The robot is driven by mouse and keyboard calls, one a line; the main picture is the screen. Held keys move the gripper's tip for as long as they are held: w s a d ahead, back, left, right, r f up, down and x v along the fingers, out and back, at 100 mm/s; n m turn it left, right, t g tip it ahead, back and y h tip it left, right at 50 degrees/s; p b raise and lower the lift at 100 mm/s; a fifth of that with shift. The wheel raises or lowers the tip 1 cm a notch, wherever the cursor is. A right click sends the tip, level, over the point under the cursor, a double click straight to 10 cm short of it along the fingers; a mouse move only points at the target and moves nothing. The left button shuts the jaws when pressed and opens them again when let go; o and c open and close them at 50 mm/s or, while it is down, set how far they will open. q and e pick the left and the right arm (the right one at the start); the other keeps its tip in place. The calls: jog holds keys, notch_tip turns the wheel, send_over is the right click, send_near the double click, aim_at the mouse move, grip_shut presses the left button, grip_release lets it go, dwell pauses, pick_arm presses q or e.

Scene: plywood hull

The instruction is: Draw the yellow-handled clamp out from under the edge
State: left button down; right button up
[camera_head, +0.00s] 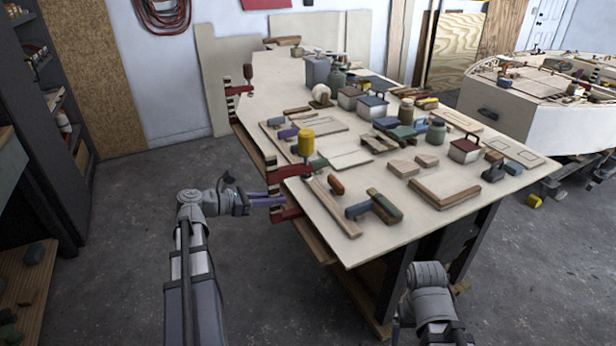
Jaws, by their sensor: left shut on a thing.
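The yellow-handled clamp (306,142) sits on the near left edge of the plywood workbench top (385,232). Its yellow handle stands upright above the top. Its red upper arm (288,172) lies over the edge, and its red lower arm (288,214) shows below the edge. My left gripper (277,201) reaches in from the left, outside the edge, between the two red arms. Its purplish fingers are shut on the clamp's side; the exact contact is small and partly hidden. My right arm shows at the bottom right, but its gripper is not visible.
Wood strips, blocks, jars and tins crowd the top, with a long wood strip (331,207) close to the yellow-handled clamp. Bare floor (130,230) lies open left of the bench.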

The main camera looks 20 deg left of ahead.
pick_arm(q)
jog(key=s+a, duration=0.3)
jog(key=shift+s, duration=0.25)
dwell(0.6)
jog(key=shift+r, duration=0.15)
notch_tip(320, 180, up, 17)
jog(key=p, duration=1.7)
